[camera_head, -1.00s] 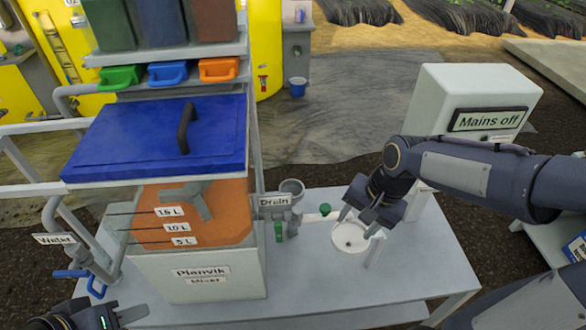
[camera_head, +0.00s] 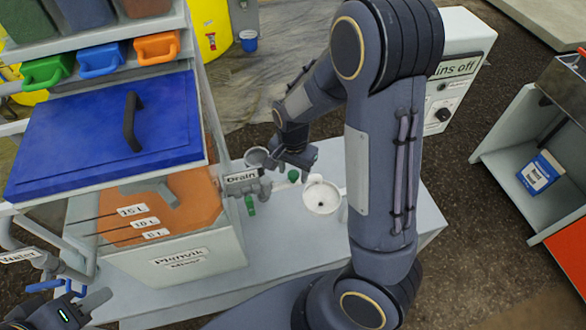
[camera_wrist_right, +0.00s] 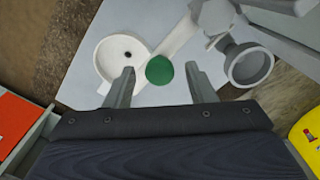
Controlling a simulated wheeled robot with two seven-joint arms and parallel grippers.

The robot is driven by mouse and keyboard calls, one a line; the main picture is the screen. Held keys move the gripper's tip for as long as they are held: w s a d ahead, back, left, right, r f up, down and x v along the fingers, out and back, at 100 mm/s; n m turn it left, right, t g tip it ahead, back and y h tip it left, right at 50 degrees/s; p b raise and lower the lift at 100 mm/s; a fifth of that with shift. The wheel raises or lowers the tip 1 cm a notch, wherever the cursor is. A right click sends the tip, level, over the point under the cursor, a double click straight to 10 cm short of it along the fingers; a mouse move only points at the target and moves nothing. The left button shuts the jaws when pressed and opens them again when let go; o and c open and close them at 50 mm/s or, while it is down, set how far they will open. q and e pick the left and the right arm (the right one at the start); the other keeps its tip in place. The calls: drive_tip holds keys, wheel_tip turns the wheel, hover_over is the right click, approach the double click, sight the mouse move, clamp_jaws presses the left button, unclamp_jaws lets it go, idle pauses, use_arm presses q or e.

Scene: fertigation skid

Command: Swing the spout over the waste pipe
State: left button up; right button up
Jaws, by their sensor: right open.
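The pale spout (camera_wrist_right: 181,36) is a bar running from the drain valve (camera_head: 262,185) towards a white round bowl (camera_wrist_right: 122,58), also seen in the head view (camera_head: 321,197). A green knob (camera_wrist_right: 160,70) sits on the spout; it shows in the head view (camera_head: 293,176) too. The grey, open-topped waste pipe (camera_wrist_right: 249,65) stands on the other side of the valve (camera_head: 257,157). My right gripper (camera_wrist_right: 160,84) is open, its fingers on either side of the green knob, with no clear grip. My left gripper (camera_head: 86,294) is at the lower left, partly cut off; its opening is unclear.
The mixer tank (camera_head: 180,265) with a blue lid (camera_head: 95,140) stands left of the drain. A blue handle (camera_head: 45,286) is near my left gripper. The mains box (camera_head: 462,60) stands behind my right arm. An open shelf (camera_head: 505,150) is at right. The bench front is bare.

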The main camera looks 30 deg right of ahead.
drive_tip(key=shift+f, duration=0.1)
clamp_jaws()
idle(0.3)
drive_tip(key=shift+w, duration=0.1)
drive_tip(key=w+a+n+b, duration=0.4)
drive_tip(key=w+n, duration=0.5)
drive_tip(key=n, duration=0.9)
drive_tip(key=shift+a, duration=0.85)
drive_tip(key=shift+a+n, duration=0.1)
drive_tip(key=shift+n, duration=0.2)
unclamp_jaws()
